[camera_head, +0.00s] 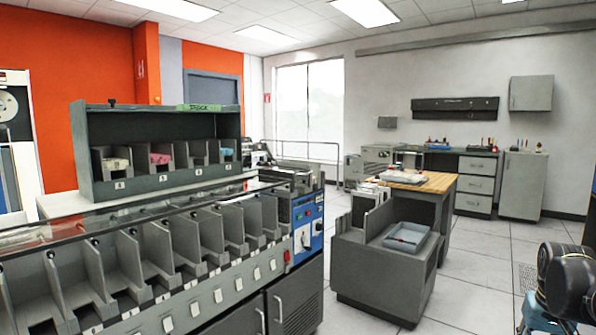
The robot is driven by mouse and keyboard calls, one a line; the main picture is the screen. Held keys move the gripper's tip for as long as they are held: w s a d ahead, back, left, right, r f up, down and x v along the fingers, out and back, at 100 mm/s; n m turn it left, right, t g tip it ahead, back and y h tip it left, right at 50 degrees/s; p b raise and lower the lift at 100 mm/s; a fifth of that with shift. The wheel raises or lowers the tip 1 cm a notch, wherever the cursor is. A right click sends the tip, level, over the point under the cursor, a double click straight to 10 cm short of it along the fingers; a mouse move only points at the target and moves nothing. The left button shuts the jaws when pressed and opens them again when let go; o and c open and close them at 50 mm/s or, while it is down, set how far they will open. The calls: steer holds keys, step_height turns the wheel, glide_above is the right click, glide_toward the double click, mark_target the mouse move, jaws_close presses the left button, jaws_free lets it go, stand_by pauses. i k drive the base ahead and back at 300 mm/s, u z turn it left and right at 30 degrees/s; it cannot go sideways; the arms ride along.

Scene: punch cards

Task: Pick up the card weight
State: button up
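I cannot pick out the card weight for certain in the head view. A small dark knob-like object (112,102) sits on top of the grey shelf unit marked "STOCK" (150,118) at the left, too small to identify. The shelf's bins hold a whitish item (115,164), a pink item (160,158) and a teal item (226,154). A dark rounded joint of my arm shows at the lower right edge. My gripper is not in view.
A long grey sorting machine (205,272) with a row of open pockets fills the left foreground. A grey cart (372,275) holding a pale blue tray (406,237) stands at centre right, before a wood-topped table (437,184). Tiled floor (475,268) is open to the right.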

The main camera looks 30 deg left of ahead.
mark_target(250, 166)
steer(key=z, duration=0.8)
steer(key=i, duration=2)
steer(key=u, duration=2.95)
steer(key=i, duration=0.8)
steer(key=u, duration=0.05)
